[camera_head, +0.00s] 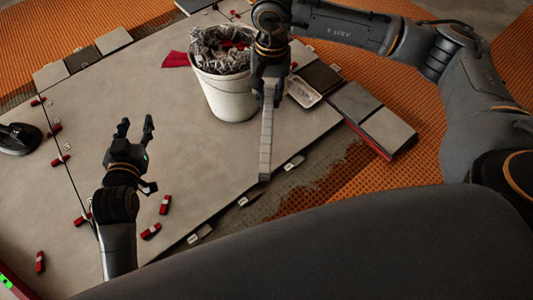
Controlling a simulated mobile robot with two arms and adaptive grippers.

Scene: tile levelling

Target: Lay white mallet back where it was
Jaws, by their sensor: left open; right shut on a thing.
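My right gripper (269,82) is up beside the white bucket and is shut on a long, narrow, pale grey bar (265,140). The bar hangs down in front of the large tile, its lower end near the tile's edge. I cannot make out a mallet head, so I cannot tell for sure that this bar is the white mallet. No other mallet shows. My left gripper (134,128) is open and empty above the large grey tile (150,90), left of the bucket, fingers pointing away from me.
The white bucket (228,98), full of grey and red pieces, stands on the tile. Right of it are a small white tray (303,92) and stacked tiles (388,132). A black tool (18,138) lies far left. Red wedges (165,205) are scattered around; the tile's middle is mostly clear.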

